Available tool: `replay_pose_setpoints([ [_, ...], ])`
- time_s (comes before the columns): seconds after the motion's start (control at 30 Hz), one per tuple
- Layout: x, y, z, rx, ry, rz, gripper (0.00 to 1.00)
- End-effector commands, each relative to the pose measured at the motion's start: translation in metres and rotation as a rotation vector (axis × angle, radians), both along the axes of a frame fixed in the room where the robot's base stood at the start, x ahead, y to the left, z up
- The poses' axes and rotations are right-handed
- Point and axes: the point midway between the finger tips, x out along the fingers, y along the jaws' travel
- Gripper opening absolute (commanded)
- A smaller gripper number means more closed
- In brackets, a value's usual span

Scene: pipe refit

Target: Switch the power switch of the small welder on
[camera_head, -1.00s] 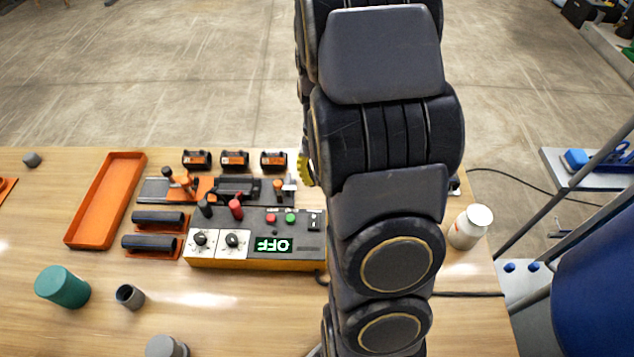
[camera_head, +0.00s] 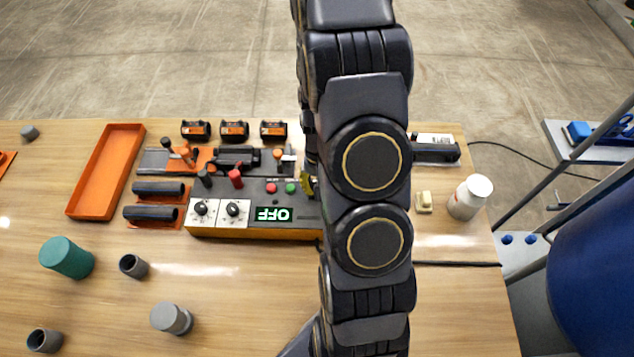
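The small welder is a control box (camera_head: 215,227) with a dark top and yellow front edge, lying left of my arm. Its green display (camera_head: 273,214) reads OFF, upside down in this view. It has two dials, a red button (camera_head: 271,188) and a green button (camera_head: 290,188). The box's right end is covered by my arm, and the power switch there is hidden. My gripper (camera_head: 309,183) shows only as a yellow and dark piece at the arm's left edge, over the box's right end. Its fingers cannot be made out.
An orange tray (camera_head: 84,205), a clamp fixture and black pipes (camera_head: 150,213) lie left. Three orange-black blocks stand at the back. The front has loose cylinders, including a green one (camera_head: 66,258).

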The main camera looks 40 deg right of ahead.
Motion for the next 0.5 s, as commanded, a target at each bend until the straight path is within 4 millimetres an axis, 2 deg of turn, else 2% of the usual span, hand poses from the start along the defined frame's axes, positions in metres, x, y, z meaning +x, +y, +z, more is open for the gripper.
replay_pose_setpoints([
  [0.17, -0.0023, 0.0022, -0.0072, 0.002, 0.002, 0.0, 0.0],
  [0.5, -0.0004, -0.0005, -0.0065, -0.001, 0.0, 0.0, 0.0],
])
